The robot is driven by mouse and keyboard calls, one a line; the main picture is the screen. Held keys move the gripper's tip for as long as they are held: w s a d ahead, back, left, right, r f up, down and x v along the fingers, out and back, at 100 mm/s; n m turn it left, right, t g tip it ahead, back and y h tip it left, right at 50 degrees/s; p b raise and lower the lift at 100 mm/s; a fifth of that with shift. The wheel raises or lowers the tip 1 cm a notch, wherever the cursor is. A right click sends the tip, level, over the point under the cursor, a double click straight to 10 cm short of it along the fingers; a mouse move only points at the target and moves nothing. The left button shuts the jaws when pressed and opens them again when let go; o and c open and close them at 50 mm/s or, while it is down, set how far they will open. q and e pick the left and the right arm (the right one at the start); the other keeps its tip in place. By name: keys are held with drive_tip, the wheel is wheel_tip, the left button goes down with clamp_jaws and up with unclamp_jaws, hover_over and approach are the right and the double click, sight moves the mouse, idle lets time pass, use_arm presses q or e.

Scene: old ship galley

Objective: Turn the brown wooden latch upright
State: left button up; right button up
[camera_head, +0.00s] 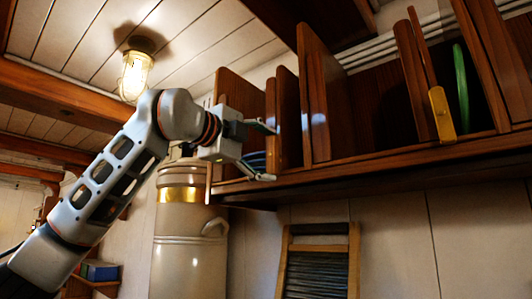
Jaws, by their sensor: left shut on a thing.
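My left gripper (268,153) is at the left end of the wall shelf. Its two fingers stand well apart, one above the other, closed on a brown wooden piece at the shelf front that I take for the latch (270,108). Its outline blends with the dark wooden panels around it, so I cannot tell its exact tilt, and the gripper hides part of it. My right gripper is not in view.
A cream canister (190,240) and a washboard (316,265) are below. A lamp (135,75) hangs above my arm.

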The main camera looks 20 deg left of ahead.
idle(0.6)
use_arm(q)
drive_tip(key=o, duration=1.1)
drive_tip(key=v, duration=1.2)
